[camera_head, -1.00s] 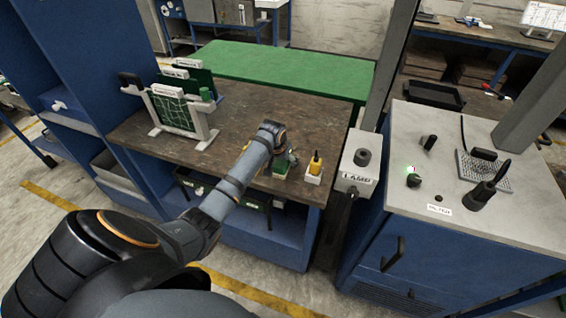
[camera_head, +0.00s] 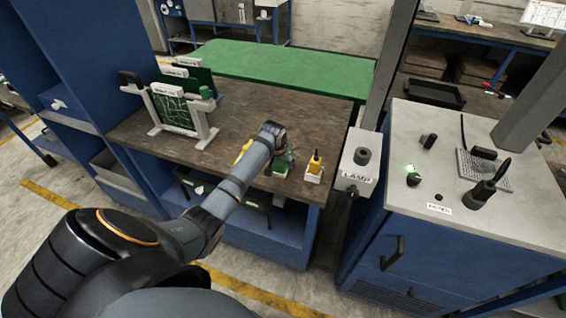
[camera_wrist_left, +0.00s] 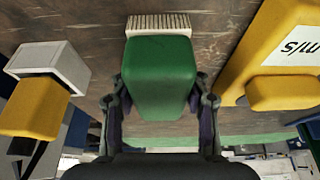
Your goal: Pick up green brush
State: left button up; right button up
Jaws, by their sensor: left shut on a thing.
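The green brush (camera_wrist_left: 160,72) is between the two fingers of my left gripper (camera_wrist_left: 160,105) in the left wrist view. Its pale bristles point toward the top of that picture, over the brown bench top. The fingers touch both of its sides, so the gripper is shut on it. In the head view the brush (camera_head: 282,165) is a small green patch, partly hidden by my left wrist. I cannot tell whether it is clear of the bench top. My right gripper is not in view.
A rack with green circuit boards (camera_head: 178,108) stands at the bench's left. A lamp box (camera_head: 357,165) is beyond the right edge.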

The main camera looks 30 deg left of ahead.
pick_arm(q)
jog(key=shift+r, duration=0.55)
jog(key=s+d+r+b, duration=0.1)
jog(key=s+d+r, duration=0.1)
jog(key=d+r, duration=0.4)
jog(key=s+d+r+b, duration=0.2)
jog(key=d+r, duration=0.4)
jog(key=d, duration=0.1)
jog(key=shift+s+d, duration=0.15)
jog(key=shift+s, duration=0.2)
